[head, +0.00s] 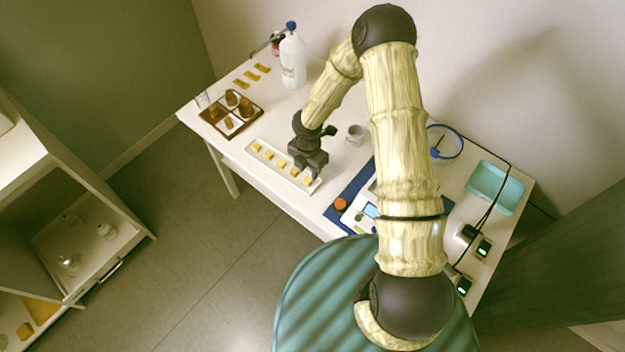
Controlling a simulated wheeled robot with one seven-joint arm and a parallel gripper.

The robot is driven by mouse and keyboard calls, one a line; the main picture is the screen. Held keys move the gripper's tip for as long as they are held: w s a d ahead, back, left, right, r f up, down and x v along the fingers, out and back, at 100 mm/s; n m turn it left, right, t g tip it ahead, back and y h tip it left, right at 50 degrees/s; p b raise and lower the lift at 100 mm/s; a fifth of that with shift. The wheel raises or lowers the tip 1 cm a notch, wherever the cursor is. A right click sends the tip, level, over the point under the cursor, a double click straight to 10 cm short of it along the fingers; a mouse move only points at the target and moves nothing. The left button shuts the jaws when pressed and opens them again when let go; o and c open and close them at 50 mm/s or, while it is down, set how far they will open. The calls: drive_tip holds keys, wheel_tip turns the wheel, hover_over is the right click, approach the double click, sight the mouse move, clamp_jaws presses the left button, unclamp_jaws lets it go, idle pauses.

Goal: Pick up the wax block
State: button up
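Several small yellow blocks, which look like the wax blocks, sit in a row in a narrow white tray (272,171) near the table's front edge. One yellow block (268,156) is near the middle of the row, and another (307,182) is at the right end. My dark gripper (307,170) points down over the right part of this tray, close to the blocks there. It covers part of the row. The view is too small to show whether its fingers are apart or hold a block.
A brown tray (212,122) with amber bottles stands left. Yellow strips (250,75) and a white bottle (292,62) are behind. A small cup (355,134) stands right of my gripper. A blue mat (336,217) with devices and a teal tray (497,186) lie further right.

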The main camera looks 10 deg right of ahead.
sight(308, 179)
drive_tip(key=shift+f, duration=0.15)
drive_tip(key=shift+w+a+f+p, duration=0.1)
drive_tip(key=shift+f+p, duration=0.45)
drive_tip(key=shift+f, duration=2)
drive_tip(key=shift+c, duration=0.4)
clamp_jaws()
